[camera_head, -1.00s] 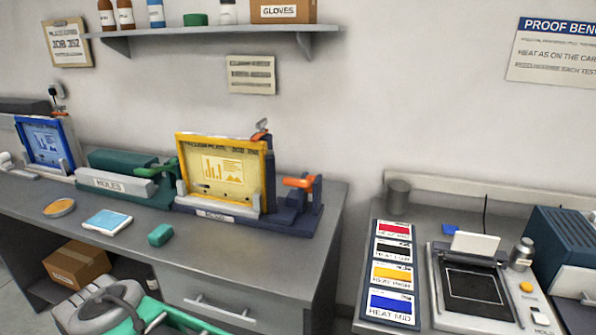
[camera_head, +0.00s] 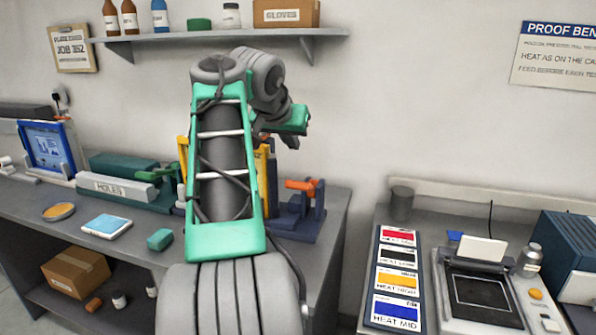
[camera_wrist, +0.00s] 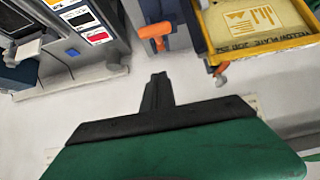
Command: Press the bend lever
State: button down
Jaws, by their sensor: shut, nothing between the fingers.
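The bend lever (camera_head: 300,185) is an orange handle on a dark blue stand (camera_head: 298,217) at the right end of the left bench. It also shows at the top of the wrist view (camera_wrist: 156,32), where the scene appears upside down. The yellow plate in its frame (camera_head: 262,170) stands just left of the lever, mostly hidden behind my arm; it shows in the wrist view (camera_wrist: 258,28). My gripper (camera_wrist: 156,80) is shut and empty, with its dark fingers pointing towards the lever side. In the head view its green body is raised above the lever, apart from it.
A green unit marked HOLES (camera_head: 125,187) and a blue framed plate (camera_head: 48,147) stand further left. A teal block (camera_head: 160,239) lies near the bench front. A shelf (camera_head: 220,39) with bottles hangs above. Heat cards (camera_head: 397,280) lie on the right bench, across a gap.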

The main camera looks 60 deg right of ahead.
jog(key=b, duration=0.2)
send_over(306, 187)
jog(key=w+d, duration=0.2)
jog(key=w, duration=0.1)
jog(key=f, duration=0.6)
jog(key=shift+s+a+f, duration=0.1)
jog(key=shift+s+f, duration=0.1)
jog(key=shift+f, duration=0.05)
jog(key=f, duration=0.1)
jog(key=a+f, duration=0.1)
jog(key=f+b, duration=0.1)
jog(key=shift+a+f, duration=0.25)
jog(key=shift+f, duration=0.25)
jog(key=shift+s, duration=0.1)
